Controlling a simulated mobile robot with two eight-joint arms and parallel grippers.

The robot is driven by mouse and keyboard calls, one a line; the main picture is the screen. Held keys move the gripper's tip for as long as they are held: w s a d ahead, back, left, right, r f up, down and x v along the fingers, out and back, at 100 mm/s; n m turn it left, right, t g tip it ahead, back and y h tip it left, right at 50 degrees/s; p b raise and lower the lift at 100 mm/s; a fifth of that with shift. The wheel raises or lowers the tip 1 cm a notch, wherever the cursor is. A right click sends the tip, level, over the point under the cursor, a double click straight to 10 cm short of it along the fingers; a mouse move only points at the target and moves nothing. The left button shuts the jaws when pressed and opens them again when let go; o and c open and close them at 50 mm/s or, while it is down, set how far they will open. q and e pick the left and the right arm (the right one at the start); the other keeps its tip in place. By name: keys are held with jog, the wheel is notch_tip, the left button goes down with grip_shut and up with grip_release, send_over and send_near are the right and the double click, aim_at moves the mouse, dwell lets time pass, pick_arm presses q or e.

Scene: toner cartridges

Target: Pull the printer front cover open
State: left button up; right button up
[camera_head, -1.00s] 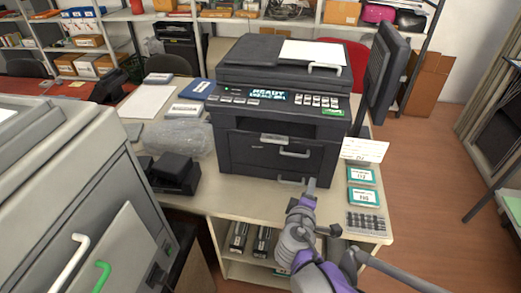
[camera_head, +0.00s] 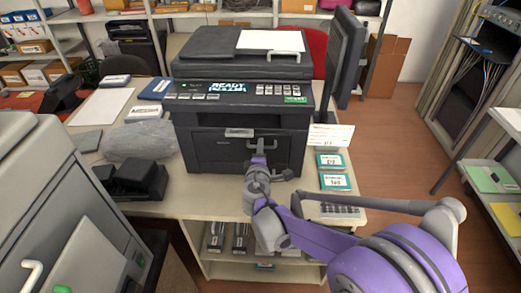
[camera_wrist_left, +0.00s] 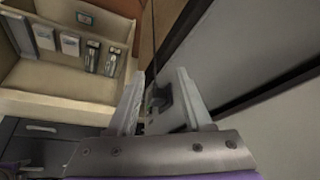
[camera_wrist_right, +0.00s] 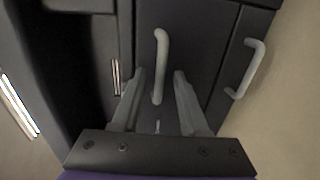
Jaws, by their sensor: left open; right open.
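The dark printer (camera_head: 240,100) stands on the desk, and its front cover (camera_head: 210,148) is closed. The cover's pale bar handle (camera_head: 250,146) is partly hidden by my right gripper (camera_head: 260,150). In the right wrist view, my right gripper (camera_wrist_right: 160,76) is open, and the pale handle (camera_wrist_right: 159,55) shows between its fingers; contact cannot be told. A second pale handle (camera_wrist_right: 250,68), on a lower panel, lies to the right there. My left gripper (camera_wrist_left: 157,85) is open and empty, and it is outside the head view.
A large grey machine (camera_head: 60,190) stands at the left front. Teal-labelled boxes (camera_head: 335,182) and a calculator (camera_head: 340,211) lie right of the printer. A black device (camera_head: 130,180) and a plastic-wrapped bundle (camera_head: 138,140) lie left of it. A monitor (camera_head: 342,60) stands behind right.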

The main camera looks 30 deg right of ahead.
jog(key=shift+w+d, duration=0.15)
jog(key=shift+w, duration=0.1)
grip_shut()
dwell(1.4)
